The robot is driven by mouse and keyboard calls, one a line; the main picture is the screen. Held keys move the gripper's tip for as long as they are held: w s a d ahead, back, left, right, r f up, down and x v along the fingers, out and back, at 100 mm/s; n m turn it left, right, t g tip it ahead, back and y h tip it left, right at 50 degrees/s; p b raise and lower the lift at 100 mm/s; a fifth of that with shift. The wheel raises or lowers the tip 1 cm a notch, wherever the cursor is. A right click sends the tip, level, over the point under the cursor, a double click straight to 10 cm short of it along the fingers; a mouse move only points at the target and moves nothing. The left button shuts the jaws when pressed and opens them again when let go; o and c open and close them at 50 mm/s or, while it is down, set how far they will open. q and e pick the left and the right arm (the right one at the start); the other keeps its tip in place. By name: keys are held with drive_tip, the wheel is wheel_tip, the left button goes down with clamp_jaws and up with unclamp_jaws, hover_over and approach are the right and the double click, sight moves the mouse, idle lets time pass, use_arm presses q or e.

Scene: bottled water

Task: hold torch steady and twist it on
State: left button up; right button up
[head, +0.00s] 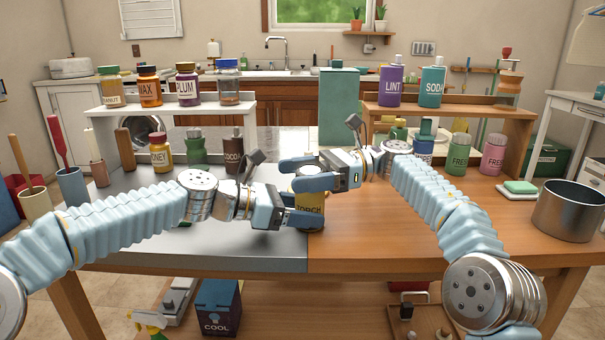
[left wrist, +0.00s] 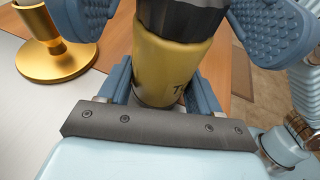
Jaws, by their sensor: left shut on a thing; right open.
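The torch (head: 309,208) stands upright near the middle of the table, with a yellow body and the label TORCH. In the left wrist view its yellow body (left wrist: 172,60) and black ribbed head (left wrist: 182,14) show. My left gripper (head: 306,217) is shut on the lower body; its blue fingers lie on both sides in the left wrist view (left wrist: 158,88). My right gripper (head: 308,174) is open at the torch's upper end. Its padded fingers stand on either side of the black head in the left wrist view, with gaps visible. The torch's base is partly hidden.
A gold stand (left wrist: 58,68) is close beside the torch in the left wrist view. A metal pot (head: 568,212) stands at right. The table's front edge is near.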

drive_tip(key=v, duration=0.7)
drive_tip(key=shift+d, duration=0.25)
use_arm(q)
drive_tip(key=o, duration=1)
drive_tip(key=shift+o, duration=0.2)
drive_tip(key=shift+a, duration=0.15)
